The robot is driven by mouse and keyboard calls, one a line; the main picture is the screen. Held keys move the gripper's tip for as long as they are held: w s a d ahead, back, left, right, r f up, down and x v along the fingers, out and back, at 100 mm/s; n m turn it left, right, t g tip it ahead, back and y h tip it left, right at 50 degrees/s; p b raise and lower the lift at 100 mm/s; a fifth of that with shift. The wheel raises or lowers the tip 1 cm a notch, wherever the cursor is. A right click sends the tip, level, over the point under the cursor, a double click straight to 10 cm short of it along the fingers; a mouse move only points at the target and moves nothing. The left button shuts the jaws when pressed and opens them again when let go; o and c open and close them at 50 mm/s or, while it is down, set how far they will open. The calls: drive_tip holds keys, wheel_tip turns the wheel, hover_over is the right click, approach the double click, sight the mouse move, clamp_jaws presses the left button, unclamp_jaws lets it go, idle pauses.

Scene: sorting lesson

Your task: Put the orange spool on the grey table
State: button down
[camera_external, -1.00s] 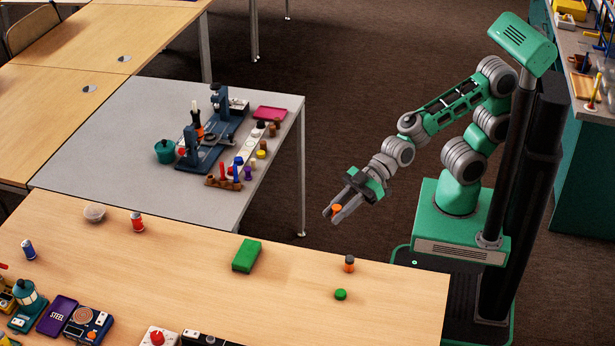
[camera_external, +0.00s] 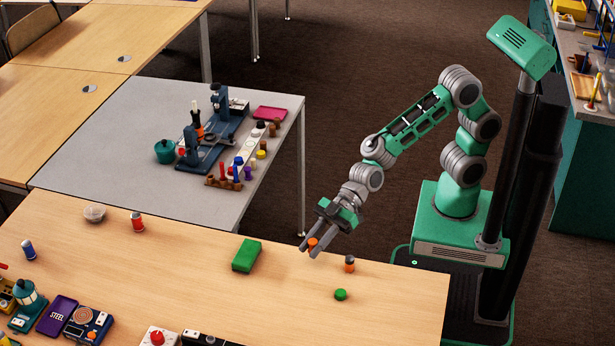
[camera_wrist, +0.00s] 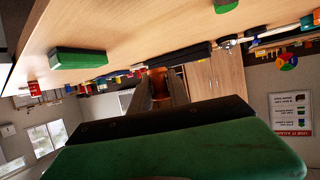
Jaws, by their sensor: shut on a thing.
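My gripper (camera_external: 309,247) is shut on a small orange piece, which I take for the orange spool (camera_external: 312,243). It is held between the fingertips near the far edge of the front wooden table, and the fingers hide part of it. In the wrist view, the orange spool (camera_wrist: 158,83) shows between the two fingers (camera_wrist: 160,95). The grey table (camera_external: 90,150) stands to the left of my gripper, behind the wooden table, with a bare left half.
The wooden table (camera_external: 200,275) holds a green block (camera_external: 247,255), an orange bottle with a dark cap (camera_external: 349,263), a green disc (camera_external: 341,295) and a red spool (camera_external: 137,222). On the grey table stand a blue apparatus (camera_external: 210,150), a teal pot (camera_external: 165,152) and a pink tray (camera_external: 270,113).

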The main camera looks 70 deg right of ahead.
sight(300, 277)
drive_tip(key=f, duration=0.1)
drive_tip(key=w+a+f, duration=0.2)
drive_tip(key=f, duration=0.1)
drive_tip(key=shift+a, duration=0.1)
drive_tip(key=shift+w+a+f+b, duration=0.15)
drive_tip(key=shift+f+b, duration=0.15)
drive_tip(key=shift+f, duration=0.6)
drive_tip(key=shift+w+a+f+b, duration=0.15)
drive_tip(key=shift+f+b, duration=0.15)
drive_tip(key=shift+f, duration=0.6)
drive_tip(key=shift+f, duration=0.2)
drive_tip(key=c, duration=1.3)
unclamp_jaws()
drive_tip(key=shift+o, duration=0.2)
